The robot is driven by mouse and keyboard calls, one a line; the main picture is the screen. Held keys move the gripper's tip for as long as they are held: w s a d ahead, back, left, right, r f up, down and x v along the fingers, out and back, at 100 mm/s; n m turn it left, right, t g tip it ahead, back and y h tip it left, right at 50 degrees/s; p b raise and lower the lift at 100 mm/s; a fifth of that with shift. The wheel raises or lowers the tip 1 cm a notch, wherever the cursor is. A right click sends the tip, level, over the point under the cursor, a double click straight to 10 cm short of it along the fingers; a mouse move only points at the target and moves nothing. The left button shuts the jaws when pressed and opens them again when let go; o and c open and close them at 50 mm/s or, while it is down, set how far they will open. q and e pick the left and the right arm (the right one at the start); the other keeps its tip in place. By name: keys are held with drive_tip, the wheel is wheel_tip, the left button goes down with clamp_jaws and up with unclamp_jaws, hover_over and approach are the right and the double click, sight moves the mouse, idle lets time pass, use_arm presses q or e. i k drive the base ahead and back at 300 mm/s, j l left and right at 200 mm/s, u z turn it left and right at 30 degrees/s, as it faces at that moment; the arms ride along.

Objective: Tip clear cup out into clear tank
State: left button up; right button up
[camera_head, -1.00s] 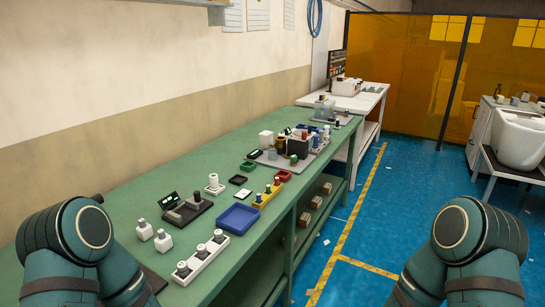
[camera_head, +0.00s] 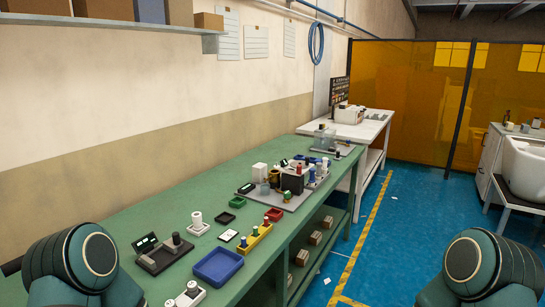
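A clear box-shaped container (camera_head: 324,138), which looks like the clear tank, stands at the far end of the long green bench (camera_head: 165,199). It is small in the view and its contents cannot be made out. I cannot pick out a clear cup among the small items around it. Both my arms show only as dark teal links at the lower left and lower right. Neither gripper is in view.
A blue tray (camera_head: 218,267), a yellow rack (camera_head: 256,239) and a red tray (camera_head: 274,214) lie on the bench. A grey board (camera_head: 270,197) holds several items. A white table (camera_head: 371,126) stands beyond.

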sight(265, 189)
drive_tip(key=i+l, duration=2.25)
drive_tip(key=u, duration=2.6)
